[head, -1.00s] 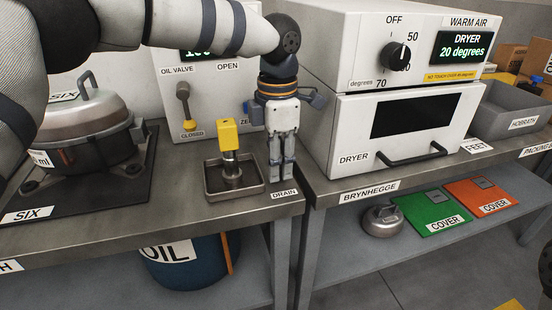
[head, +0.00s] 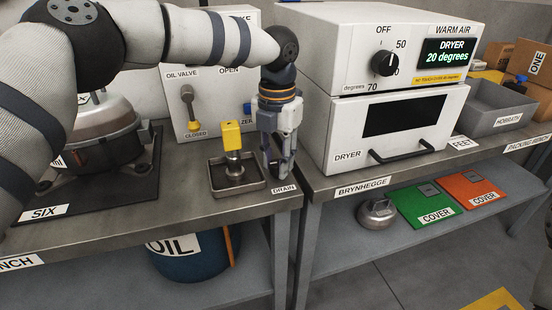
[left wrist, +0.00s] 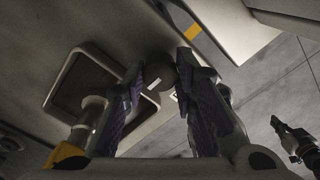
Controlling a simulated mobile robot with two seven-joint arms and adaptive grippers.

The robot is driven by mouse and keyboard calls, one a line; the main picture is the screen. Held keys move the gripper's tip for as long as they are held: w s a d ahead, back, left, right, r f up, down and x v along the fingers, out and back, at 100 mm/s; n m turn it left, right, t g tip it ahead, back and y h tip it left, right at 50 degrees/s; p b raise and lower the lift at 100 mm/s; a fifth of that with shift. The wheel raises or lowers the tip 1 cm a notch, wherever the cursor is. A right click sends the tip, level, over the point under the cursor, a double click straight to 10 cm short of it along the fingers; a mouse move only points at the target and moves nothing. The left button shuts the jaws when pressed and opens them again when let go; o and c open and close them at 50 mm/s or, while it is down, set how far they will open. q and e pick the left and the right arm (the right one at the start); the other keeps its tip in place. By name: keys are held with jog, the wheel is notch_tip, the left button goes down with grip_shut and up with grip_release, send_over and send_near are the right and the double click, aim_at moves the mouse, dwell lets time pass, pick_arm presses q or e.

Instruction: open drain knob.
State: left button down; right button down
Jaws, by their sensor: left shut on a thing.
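The drain knob (left wrist: 160,74) is a small dark round knob with a white mark, seen in the left wrist view beside the metal drain tray. My left gripper (head: 281,172) points down at the right side of the tray, just behind the DRAIN label (head: 284,189). In the left wrist view its fingers (left wrist: 160,88) are shut on the knob, one on each side. In the head view the gripper hides the knob. A dark gripper, probably my right one (left wrist: 297,143), shows small at the right of the left wrist view; its jaws are unclear.
The drain tray (head: 215,180) holds a metal post with a yellow block (head: 231,134) close left of my gripper. The oil valve lever (head: 188,103) stands behind. The dryer (head: 345,145) is close on the right. A lidded pot (head: 95,125) stands at left.

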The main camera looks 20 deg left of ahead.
aim_at(277, 163)
pick_arm(q)
jog(key=shift+n, duration=0.3)
jog(key=c, duration=1.3)
grip_release()
notch_tip(277, 163, up, 8)
jog(key=shift+r, duration=0.1)
